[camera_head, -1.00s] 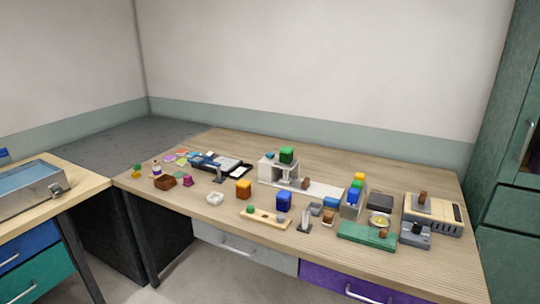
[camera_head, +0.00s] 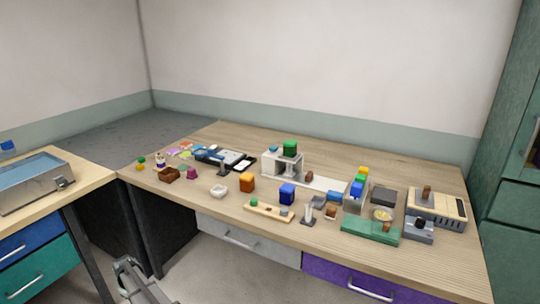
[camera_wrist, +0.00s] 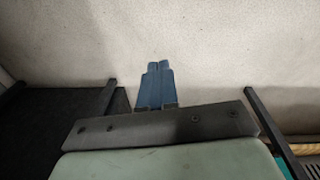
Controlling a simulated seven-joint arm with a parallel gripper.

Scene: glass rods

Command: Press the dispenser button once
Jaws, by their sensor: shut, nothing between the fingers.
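No button can be made out at this size. My gripper (camera_wrist: 158,66) shows in the wrist view as two blue fingers lying together, shut and empty. It points at a pale floor, with no task object in that view. In the head view a grey part of my arm (camera_head: 138,280) is low in front of the table, well away from the stand.
A side desk (camera_head: 85,182) stands left. The back right of the tabletop is clear.

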